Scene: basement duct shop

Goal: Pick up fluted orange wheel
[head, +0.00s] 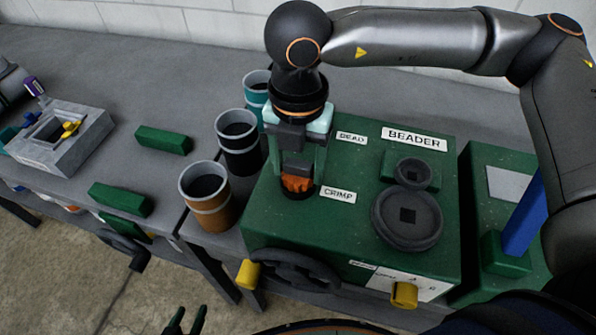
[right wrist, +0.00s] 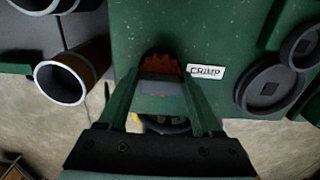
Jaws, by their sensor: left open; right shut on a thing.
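The fluted orange wheel (head: 297,184) sits at the green beader machine's top, beside the CRIMP label (head: 338,194). My right gripper (head: 300,170) reaches down from above and is shut on the wheel. In the right wrist view the wheel (right wrist: 160,66) shows at the far end between the fingers of my right gripper (right wrist: 163,85), partly hidden by a grey block. A dark round spot lies right by the wheel; I cannot tell whether the wheel is clear of the surface. My left gripper (head: 188,321) is open and empty at the bottom edge, far from the wheel.
The green beader machine (head: 350,240) carries dark round wheels (head: 407,219) on its right and a hand crank (head: 295,271) in front. Orange, black and teal cups (head: 208,204) stand close on its left. Green blocks (head: 164,139) and a grey tray (head: 60,150) lie further left.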

